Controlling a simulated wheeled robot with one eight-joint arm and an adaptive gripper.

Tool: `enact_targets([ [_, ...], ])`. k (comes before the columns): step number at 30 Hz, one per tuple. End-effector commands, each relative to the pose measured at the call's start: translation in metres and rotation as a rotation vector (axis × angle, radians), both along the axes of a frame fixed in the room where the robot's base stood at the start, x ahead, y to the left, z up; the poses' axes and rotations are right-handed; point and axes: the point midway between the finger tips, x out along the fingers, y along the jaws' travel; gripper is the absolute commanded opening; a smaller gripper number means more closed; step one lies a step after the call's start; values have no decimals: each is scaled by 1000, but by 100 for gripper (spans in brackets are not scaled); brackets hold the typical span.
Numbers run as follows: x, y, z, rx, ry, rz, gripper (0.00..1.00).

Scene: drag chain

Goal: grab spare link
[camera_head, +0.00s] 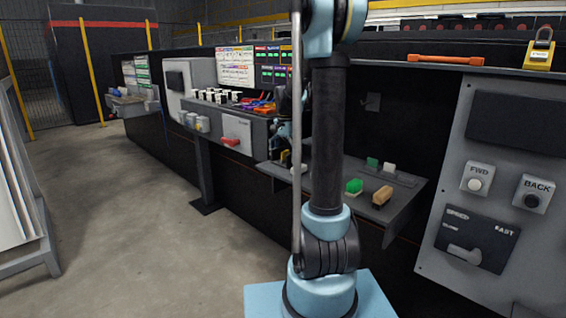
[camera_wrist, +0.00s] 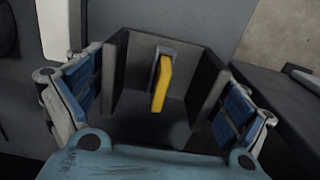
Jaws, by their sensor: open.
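In the wrist view a dark grey, open-fronted part with two side walls, likely the spare link (camera_wrist: 138,105), stands between my fingers. A yellow bar (camera_wrist: 162,82) shows in its middle. My gripper (camera_wrist: 162,68) is open, with one blue-padded finger on the left side of the part and one on the right. The fingers are close to its walls; whether they touch cannot be told. In the head view my gripper is small and mostly hidden beside my arm, near the bench, and the link cannot be made out there.
A control panel (camera_head: 500,150) with FWD and BACK buttons is at right. An orange handle (camera_head: 445,59) and a yellow padlock (camera_head: 540,49) sit above. Floor (camera_head: 110,220) at left is clear.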

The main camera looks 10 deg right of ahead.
Motion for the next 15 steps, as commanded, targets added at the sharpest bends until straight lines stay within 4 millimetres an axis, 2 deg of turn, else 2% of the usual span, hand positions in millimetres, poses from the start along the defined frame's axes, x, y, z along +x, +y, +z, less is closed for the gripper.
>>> enact_targets([
  [9, 0, 1, -5, 0, 0, 1, 93],
  [11, 0, 1, -5, 0, 0, 1, 82],
  [14, 0, 1, -5, 0, 0, 1, 59],
  [15, 0, 1, -5, 0, 0, 1, 59],
])
